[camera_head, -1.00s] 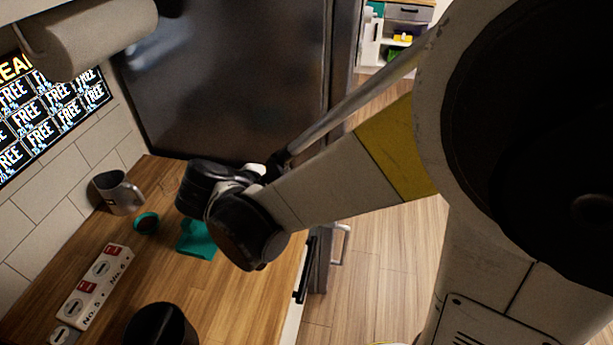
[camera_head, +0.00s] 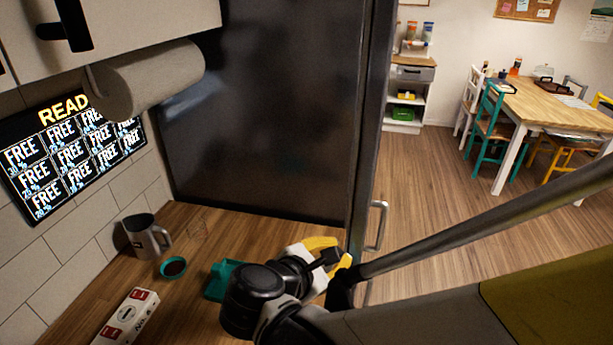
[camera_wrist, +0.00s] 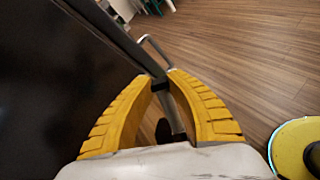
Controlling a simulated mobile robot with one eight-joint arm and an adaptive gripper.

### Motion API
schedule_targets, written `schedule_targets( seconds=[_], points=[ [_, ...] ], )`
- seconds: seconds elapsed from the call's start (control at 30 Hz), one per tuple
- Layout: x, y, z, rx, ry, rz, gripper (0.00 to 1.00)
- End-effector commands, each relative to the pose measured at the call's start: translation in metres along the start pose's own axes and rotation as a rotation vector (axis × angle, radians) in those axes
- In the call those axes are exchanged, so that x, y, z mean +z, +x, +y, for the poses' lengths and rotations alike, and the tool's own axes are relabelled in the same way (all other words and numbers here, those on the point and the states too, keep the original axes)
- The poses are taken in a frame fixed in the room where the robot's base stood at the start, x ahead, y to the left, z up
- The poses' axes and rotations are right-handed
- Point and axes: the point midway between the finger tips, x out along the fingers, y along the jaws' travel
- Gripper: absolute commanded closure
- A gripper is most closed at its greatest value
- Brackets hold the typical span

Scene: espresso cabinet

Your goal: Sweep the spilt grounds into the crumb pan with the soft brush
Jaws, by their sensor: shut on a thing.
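My gripper (camera_head: 338,268) has yellow fingers and is past the counter's right side, by the dark fridge door's edge, right of the crumb pan. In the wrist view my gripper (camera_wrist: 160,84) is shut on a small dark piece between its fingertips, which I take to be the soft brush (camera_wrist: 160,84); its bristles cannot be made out. The teal crumb pan (camera_head: 216,283) lies on the wooden counter, partly hidden by my black wrist. Faint reddish-brown specks (camera_head: 198,230) on the counter behind the pan may be the spilt grounds.
A teal cup of dark contents (camera_head: 173,268) and a grey pitcher (camera_head: 146,237) stand left of the pan. The dark fridge (camera_head: 270,110) closes off the back. Open floor (camera_head: 440,200) and a dining table (camera_head: 560,105) lie to the right.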

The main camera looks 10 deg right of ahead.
Motion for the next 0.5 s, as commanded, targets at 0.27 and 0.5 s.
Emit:
schedule_targets(
  seconds=[0.27,0.5],
  points=[
    [-0.017,0.01,-0.008,-0.001,0.0,0.0,1.0],
    [-0.027,0.014,-0.008,0.0,0.0,0.0,1.0]
  ],
)
